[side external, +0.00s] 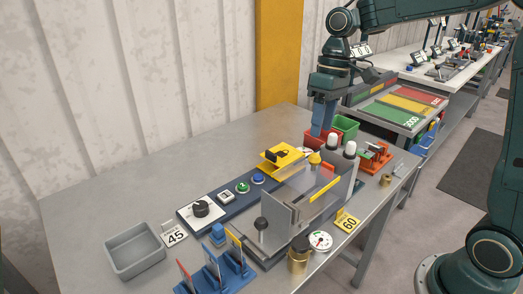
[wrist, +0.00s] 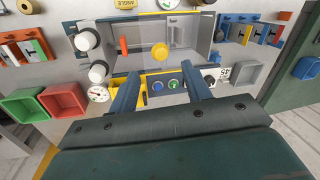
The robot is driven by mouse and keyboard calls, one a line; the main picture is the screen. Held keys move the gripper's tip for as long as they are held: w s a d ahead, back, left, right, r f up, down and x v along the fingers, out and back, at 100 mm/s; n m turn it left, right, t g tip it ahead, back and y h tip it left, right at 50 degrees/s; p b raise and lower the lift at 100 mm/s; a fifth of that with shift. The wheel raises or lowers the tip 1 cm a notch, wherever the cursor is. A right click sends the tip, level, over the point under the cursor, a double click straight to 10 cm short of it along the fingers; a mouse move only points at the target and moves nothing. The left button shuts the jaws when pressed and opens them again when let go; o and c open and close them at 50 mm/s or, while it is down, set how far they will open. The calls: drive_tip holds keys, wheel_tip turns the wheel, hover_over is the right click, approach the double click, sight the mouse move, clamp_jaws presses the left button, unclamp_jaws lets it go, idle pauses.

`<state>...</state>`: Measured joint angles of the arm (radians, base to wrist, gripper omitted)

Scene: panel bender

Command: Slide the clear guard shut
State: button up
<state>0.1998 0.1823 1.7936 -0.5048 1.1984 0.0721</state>
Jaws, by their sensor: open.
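The clear guard (side external: 299,183) is a see-through panel on the grey bender at the table's front middle. A yellow strip (side external: 325,191) shows at its right part. In the wrist view the guard area (wrist: 185,47) lies beyond my fingers, with a yellow round knob (wrist: 159,50) and an orange piece (wrist: 124,46) seen there. I cannot tell the guard's exact edges. My gripper (side external: 322,130) points down behind and above the bender, near the red and green bins. In the wrist view my gripper (wrist: 156,70) has its fingers apart, with nothing between them.
A blue control strip (side external: 228,200) with a dial and buttons lies behind the bender. White-topped posts (side external: 349,149) stand at its right end. A yellow lock plate (side external: 281,156), red bin (side external: 322,139) and green bin (side external: 346,126) are close by. The table's back left is clear.

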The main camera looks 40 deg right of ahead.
sight(316, 154)
drive_tip(key=f, duration=0.2)
drive_tip(key=a+f, duration=0.1)
drive_tip(key=f, duration=0.5)
drive_tip(key=shift+s+a, duration=0.15)
drive_tip(key=shift+a, duration=0.1)
drive_tip(key=shift+d, duration=0.1)
clamp_jaws()
